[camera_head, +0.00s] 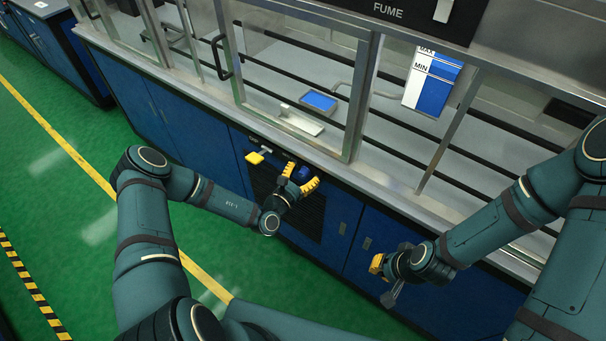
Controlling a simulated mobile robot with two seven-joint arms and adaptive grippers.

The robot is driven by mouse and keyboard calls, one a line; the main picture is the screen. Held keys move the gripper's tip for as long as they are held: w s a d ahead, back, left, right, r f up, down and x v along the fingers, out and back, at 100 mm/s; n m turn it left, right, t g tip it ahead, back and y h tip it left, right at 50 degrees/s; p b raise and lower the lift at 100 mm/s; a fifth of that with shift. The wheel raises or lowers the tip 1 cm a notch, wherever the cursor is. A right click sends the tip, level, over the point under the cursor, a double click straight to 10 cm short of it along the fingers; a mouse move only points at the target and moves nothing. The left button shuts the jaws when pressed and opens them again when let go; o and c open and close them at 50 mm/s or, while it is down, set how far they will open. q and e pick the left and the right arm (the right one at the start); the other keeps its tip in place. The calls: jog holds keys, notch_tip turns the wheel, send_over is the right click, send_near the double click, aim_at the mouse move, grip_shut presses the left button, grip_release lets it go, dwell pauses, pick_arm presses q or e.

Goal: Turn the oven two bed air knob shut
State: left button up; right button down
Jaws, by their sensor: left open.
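On the front panel under the fume cupboard's sill, a small blue knob (303,171) sits at the fingers of my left gripper (300,178). The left gripper is open, with its yellow fingertips on either side of the blue knob or just in front of it; contact cannot be told. A yellow knob (254,158) is to the left on the same panel, with a pale handle beside it. No label is readable, so I cannot tell which knob is the oven two bed air knob. My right gripper (378,268) is away from the knobs, in front of the blue cabinets, its jaws unclear.
The fume cupboard (360,110) has glazed sashes and a steel sill above the panel. Inside are a flat device with a blue screen (319,101) and a blue-and-white MAX/MIN container (432,82). A dark vent grille is below the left gripper. Green floor at left is clear.

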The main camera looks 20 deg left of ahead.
pick_arm(q)
grip_shut()
